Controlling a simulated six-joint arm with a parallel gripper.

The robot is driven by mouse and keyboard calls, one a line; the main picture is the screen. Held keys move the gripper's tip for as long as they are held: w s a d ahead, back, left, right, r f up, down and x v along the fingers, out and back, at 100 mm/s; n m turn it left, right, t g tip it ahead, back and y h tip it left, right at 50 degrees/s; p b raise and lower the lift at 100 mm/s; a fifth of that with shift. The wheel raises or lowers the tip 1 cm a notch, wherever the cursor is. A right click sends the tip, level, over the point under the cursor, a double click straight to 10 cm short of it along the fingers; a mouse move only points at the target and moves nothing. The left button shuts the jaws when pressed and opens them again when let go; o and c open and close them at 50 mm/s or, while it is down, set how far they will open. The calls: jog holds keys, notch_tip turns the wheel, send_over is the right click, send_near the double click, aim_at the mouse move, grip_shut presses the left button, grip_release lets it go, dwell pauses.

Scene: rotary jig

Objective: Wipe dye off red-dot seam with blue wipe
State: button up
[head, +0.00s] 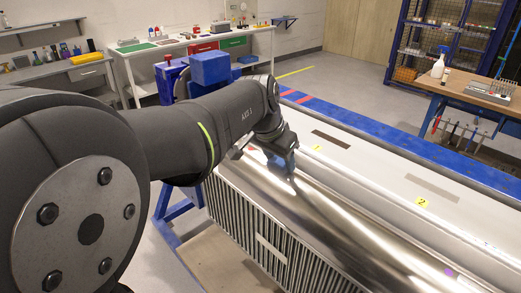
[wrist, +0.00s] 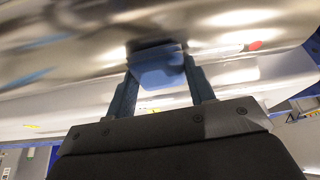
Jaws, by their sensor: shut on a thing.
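My gripper (head: 287,172) is at the far part of a large shiny metal cylinder (head: 345,225). In the wrist view my gripper (wrist: 160,85) is shut on a blue wipe (wrist: 157,68), a block-like piece between the two fingers. The wipe is against or very close to the curved metal; I cannot tell if it touches. A red mark (wrist: 255,46) with a pale streak beside it lies on the metal to the right of the wipe. A purple dot (head: 450,272) is on the near part of the cylinder. The metal under the wipe is hidden.
A pale deck with yellow labels (head: 423,203) runs along the cylinder, with a blue frame rail (head: 375,145) beyond. Blue boxes (head: 210,68) stand behind my arm. A wooden bench (head: 478,93) with a spray bottle (head: 439,62) is at the right. Grey floor is open between.

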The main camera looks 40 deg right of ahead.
jog(key=shift+w+r, duration=0.1)
jog(key=shift+r, duration=3.95)
jog(key=w+a+f+n+t+y, duration=0.1)
jog(key=w+a+f+n, duration=0.3)
jog(key=w, duration=0.5)
jog(key=w+a+f+n+t, duration=0.1)
jog(key=w+a+f+n, duration=0.1)
jog(key=w+a+f, duration=0.5)
jog(key=w+a+f+n+t+y, duration=0.1)
jog(key=w+a+f+n, duration=0.3)
jog(key=w, duration=0.6)
jog(key=w+a+f+n+y, duration=0.1)
jog(key=w+a+f+n, duration=0.2)
jog(key=a+f, duration=0.7)
jog(key=w+a+f+n+t+y, duration=0.1)
jog(key=a+f+n, duration=0.3)
jog(key=a+f, duration=0.6)
jog(key=w+a, duration=0.1)
jog(key=a, duration=0.8)
jog(key=shift+w+f, duration=0.3)
jog(key=shift+w, duration=0.1)
